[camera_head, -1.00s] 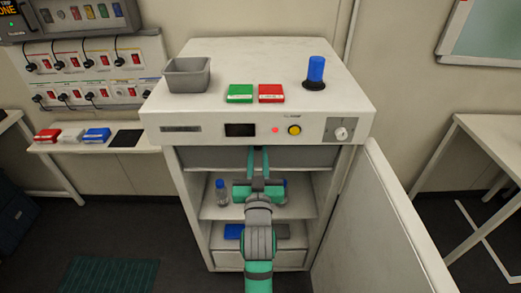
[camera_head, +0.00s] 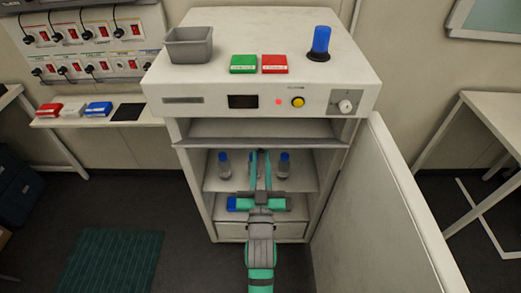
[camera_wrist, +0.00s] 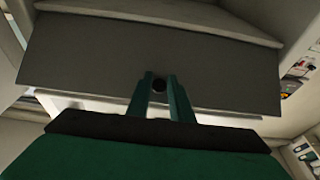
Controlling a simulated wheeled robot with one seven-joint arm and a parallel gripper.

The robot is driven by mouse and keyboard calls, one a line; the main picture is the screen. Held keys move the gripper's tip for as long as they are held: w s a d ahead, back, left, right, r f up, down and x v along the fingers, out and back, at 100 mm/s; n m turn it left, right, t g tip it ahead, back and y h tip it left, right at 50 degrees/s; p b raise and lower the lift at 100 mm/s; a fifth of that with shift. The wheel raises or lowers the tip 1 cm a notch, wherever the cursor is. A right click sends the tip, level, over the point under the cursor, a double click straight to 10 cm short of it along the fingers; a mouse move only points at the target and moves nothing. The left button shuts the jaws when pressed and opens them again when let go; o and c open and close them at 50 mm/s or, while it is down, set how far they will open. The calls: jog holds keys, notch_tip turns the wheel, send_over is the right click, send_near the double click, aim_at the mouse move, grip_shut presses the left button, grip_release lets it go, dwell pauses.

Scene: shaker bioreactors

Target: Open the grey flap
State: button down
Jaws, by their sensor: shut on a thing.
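The grey flap (camera_head: 210,132) is on the cabinet just below its control panel. It is tilted outward, with its lower edge standing out in front of the cabinet opening. In the wrist view the flap (camera_wrist: 90,60) is a wide flat grey panel with a small dark round knob (camera_wrist: 158,86) near its lower edge. My gripper (camera_head: 260,156) reaches up from below to the flap's front edge. In the wrist view my gripper (camera_wrist: 159,84) has its two fingers on either side of the knob, shut on it.
The white cabinet (camera_head: 192,190) has its door (camera_head: 385,220) swung open to the right. Two blue-capped bottles (camera_head: 224,165) (camera_head: 284,166) stand on the shelf inside, either side of my fingers. A grey bin (camera_head: 188,46), green and red boxes and a blue-topped object stand on top.

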notch_tip(320, 180, down, 2)
jog(key=shift+f, duration=0.2)
jog(key=c, duration=1.6)
grip_release()
jog(key=shift+r+t, duration=0.3)
jog(key=shift+t, duration=0.1)
jog(key=shift+s+f, duration=0.1)
jog(key=shift+f, duration=0.05)
jog(key=shift+s+f, duration=0.9)
jog(key=shift+f, duration=0.9)
jog(key=shift+s+f, duration=0.85)
jog(key=shift+f, duration=1)
jog(key=shift+s+f, duration=0.9)
jog(key=shift+f, duration=0.9)
jog(key=v, duration=1)
jog(key=shift+s+f, duration=0.1)
jog(key=shift+s, duration=0.3)
